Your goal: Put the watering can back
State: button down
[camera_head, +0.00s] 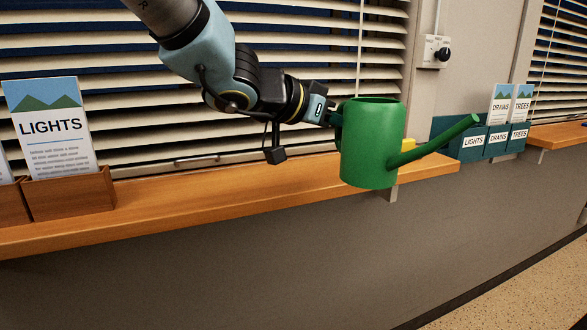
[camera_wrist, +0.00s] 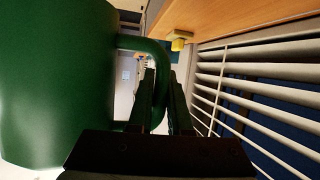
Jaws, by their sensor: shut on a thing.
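The green watering can (camera_head: 370,145) is upright in the head view, with its spout pointing right and up. It appears in front of the wooden sill's edge; whether it touches the sill I cannot tell. My gripper (camera_head: 333,118) comes from the left and is shut on the can's handle, which the can's body partly hides in this view. In the wrist view the can's body (camera_wrist: 55,80) fills the left side, and its handle (camera_wrist: 160,85) passes between the dark fingers of my gripper (camera_wrist: 163,100).
A wooden sill (camera_head: 240,185) runs below the window blinds (camera_head: 300,45). A small yellow thing (camera_head: 408,144) sits behind the can, also in the wrist view (camera_wrist: 178,43). A leaflet holder marked LIGHTS (camera_head: 75,195) stands left; a teal leaflet rack (camera_head: 470,150) stands right. The sill's middle is clear.

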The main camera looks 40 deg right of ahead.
jog(key=shift+a+r+p, duration=0.15)
jog(key=shift+r+p, duration=0.3)
jog(key=shift+p, duration=0.45)
jog(key=shift+w+m, duration=0.15)
jog(key=shift+m, duration=0.15)
jog(key=w+d+p, duration=0.3)
jog(key=w+d, duration=0.1)
jog(key=w, duration=0.5)
jog(key=w+d+p, duration=0.3)
jog(key=w, duration=0.7)
jog(key=f, duration=0.4)
jog(key=s+f, duration=0.1)
jog(key=f, duration=0.1)
jog(key=shift+f, duration=0.1)
jog(key=shift+w+f+p, duration=0.3)
jog(key=shift+f+p, duration=0.05)
jog(key=shift+f, duration=0.15)
jog(key=shift+f, duration=0.1)
